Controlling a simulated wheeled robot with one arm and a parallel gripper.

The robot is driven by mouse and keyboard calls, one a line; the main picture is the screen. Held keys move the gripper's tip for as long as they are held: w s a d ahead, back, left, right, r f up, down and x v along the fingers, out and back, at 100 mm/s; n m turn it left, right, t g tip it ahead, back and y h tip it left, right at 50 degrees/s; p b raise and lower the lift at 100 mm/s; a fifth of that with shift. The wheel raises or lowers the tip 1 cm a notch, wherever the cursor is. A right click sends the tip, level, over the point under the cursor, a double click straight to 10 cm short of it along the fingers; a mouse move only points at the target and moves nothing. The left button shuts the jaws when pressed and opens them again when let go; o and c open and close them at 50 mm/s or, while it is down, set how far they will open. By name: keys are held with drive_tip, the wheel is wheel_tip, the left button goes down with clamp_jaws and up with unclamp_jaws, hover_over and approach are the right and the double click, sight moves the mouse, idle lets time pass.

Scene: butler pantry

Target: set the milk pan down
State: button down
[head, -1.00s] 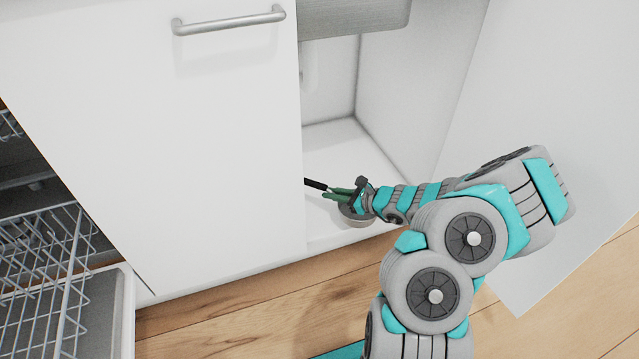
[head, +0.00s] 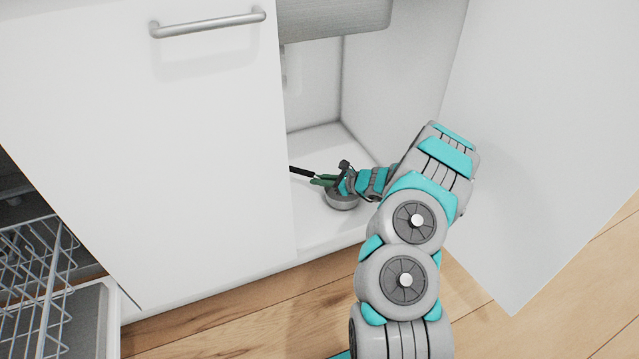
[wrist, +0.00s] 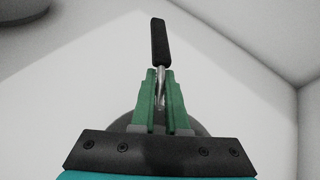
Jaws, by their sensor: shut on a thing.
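The milk pan (head: 341,201) is a small round grey metal pan with a black handle (head: 302,171) pointing left. It is inside the open cupboard, low over the white cupboard floor; I cannot tell whether its base touches. My gripper (head: 322,181) has green fingers and is shut on the handle. In the wrist view my gripper (wrist: 161,80) closes on the metal part of the handle, with the black grip (wrist: 159,42) beyond the fingertips. The pan's round body (wrist: 120,124) shows partly behind the fingers, mostly hidden by them and the gripper's dark base.
A closed white door (head: 150,150) with a bar handle stands left of the opening. An open white door (head: 540,150) is at right. A grey sink underside (head: 335,18) hangs above. The cupboard floor (head: 320,232) is clear around the pan. A dishwasher rack (head: 40,280) is at lower left.

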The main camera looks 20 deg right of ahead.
sight(338, 198)
drive_tip(key=shift+f, duration=0.35)
drive_tip(key=shift+f, duration=0.2)
drive_tip(key=c, duration=0.9)
unclamp_jaws()
drive_tip(key=shift+r, duration=0.1)
drive_tip(key=shift+r, duration=0.2)
drive_tip(key=p+v, duration=0.1)
drive_tip(key=v, duration=0.6)
drive_tip(key=shift+s+d, duration=0.15)
drive_tip(key=shift+s, duration=0.05)
